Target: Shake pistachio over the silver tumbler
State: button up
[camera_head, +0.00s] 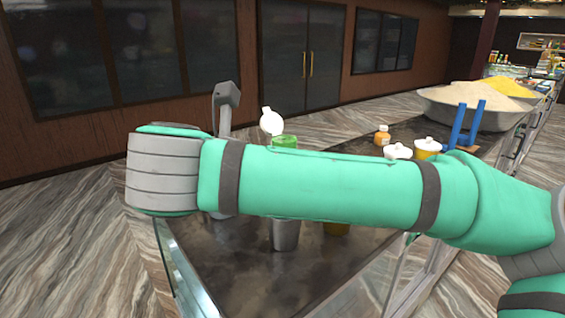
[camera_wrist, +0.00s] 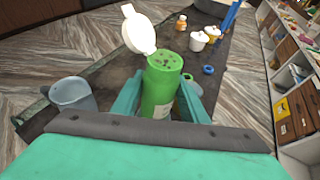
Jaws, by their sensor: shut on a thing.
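A green shaker (camera_head: 285,141) with a white flip lid (camera_head: 271,122) standing open shows above my arm in the head view. In the wrist view the shaker (camera_wrist: 159,94) sits between the teal fingers of my gripper (camera_wrist: 161,99), which is shut on it. Its perforated top faces up, and it looks roughly upright. A silver tumbler (camera_head: 286,235) stands on the dark counter, seen below my arm with its upper part hidden. A grey cup (camera_wrist: 73,94) stands left of the shaker in the wrist view; I cannot tell if it is the same tumbler.
An orange bottle (camera_head: 382,136), white-lidded jars (camera_head: 427,146) and a blue stand (camera_head: 465,125) are farther back. A wide bowl (camera_head: 470,116) of heaped powder stands at the far right.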

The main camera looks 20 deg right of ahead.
jog(key=shift+r, duration=2)
